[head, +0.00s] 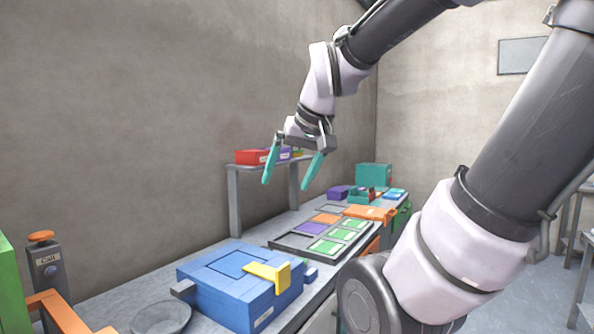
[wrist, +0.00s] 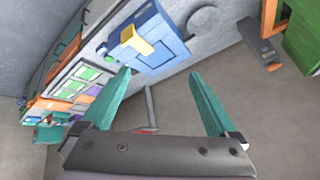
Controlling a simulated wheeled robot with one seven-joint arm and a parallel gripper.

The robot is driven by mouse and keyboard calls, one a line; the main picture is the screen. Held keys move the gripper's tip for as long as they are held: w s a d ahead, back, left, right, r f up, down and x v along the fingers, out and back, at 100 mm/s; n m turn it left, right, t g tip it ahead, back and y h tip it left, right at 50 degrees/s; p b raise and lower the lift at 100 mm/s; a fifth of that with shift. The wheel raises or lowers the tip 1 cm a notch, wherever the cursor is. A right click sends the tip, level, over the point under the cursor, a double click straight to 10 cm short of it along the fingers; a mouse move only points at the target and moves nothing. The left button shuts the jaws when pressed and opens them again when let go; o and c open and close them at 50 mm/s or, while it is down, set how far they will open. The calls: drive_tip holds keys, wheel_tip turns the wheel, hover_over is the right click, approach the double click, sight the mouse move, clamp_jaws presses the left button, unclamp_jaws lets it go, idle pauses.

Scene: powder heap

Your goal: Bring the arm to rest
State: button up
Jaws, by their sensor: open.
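My gripper (head: 292,169) is raised in the air above the bench (head: 125,301), with its teal fingers pointing down and spread apart. The fingers also show in the wrist view (wrist: 163,98), with nothing between them. In the head view the gripper is apart from everything on the bench. My arm reaches in from the upper right and is bent at the wrist.
A blue box (head: 215,304) with a yellow handle (head: 268,273) stands on the bench. Behind it lies a grey tray (head: 285,241) with green and purple cards. A raised shelf (head: 233,195) holds red and purple bins. A call post (head: 48,272) stands left.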

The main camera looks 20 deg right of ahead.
drive_tip(key=shift+s+d+r+m+t, duration=0.25)
drive_tip(key=shift+s+r+m, duration=0.15)
drive_tip(key=shift+s+m, duration=0.25)
drive_tip(key=shift+s+d+r+m+t, duration=0.1)
drive_tip(key=shift+s+r+m+t, duration=0.2)
drive_tip(key=shift+s+m, duration=0.3)
